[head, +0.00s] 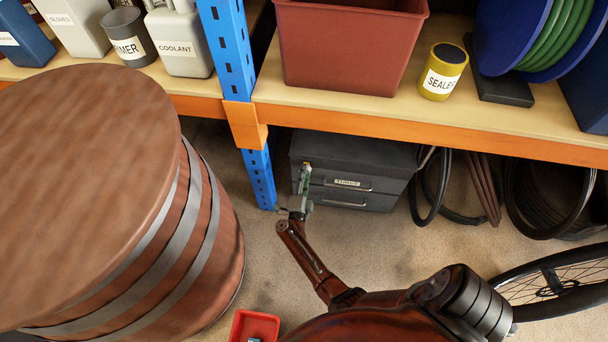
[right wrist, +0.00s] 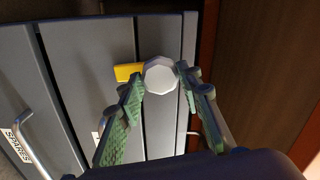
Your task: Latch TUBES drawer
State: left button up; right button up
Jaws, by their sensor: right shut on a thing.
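The dark grey drawer cabinet (head: 302,150) stands on the floor under the bench. Its upper drawer, the TUBES drawer (head: 365,181), bears a white label and a bar handle; its front looks about flush. My right gripper (head: 306,176) is at the cabinet's left front edge. In the right wrist view, its green-padded fingers (right wrist: 159,84) are on both sides of a pale faceted knob (right wrist: 160,76), shut on it. A yellow piece (right wrist: 127,72) sits beside the knob. The SPARES drawer (right wrist: 20,75) shows at the left there. My left gripper is not in view.
A blue post (head: 258,175) with an orange bench beam (head: 420,126) stands left of and above the cabinet. A large barrel (head: 90,170) fills the left. Hoses (head: 440,190) hang at right. A bicycle wheel (head: 555,285) and red bin (head: 250,325) are nearer.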

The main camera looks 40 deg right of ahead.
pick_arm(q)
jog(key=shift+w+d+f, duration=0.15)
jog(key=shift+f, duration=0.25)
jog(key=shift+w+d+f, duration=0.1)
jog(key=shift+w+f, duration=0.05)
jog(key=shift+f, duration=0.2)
pick_arm(e)
jog(key=shift+a+f+m, duration=0.1)
jog(key=shift+m, duration=0.5)
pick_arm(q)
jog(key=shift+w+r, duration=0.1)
pick_arm(e)
jog(key=o, duration=1.2)
jog(key=shift+c, duration=0.2)
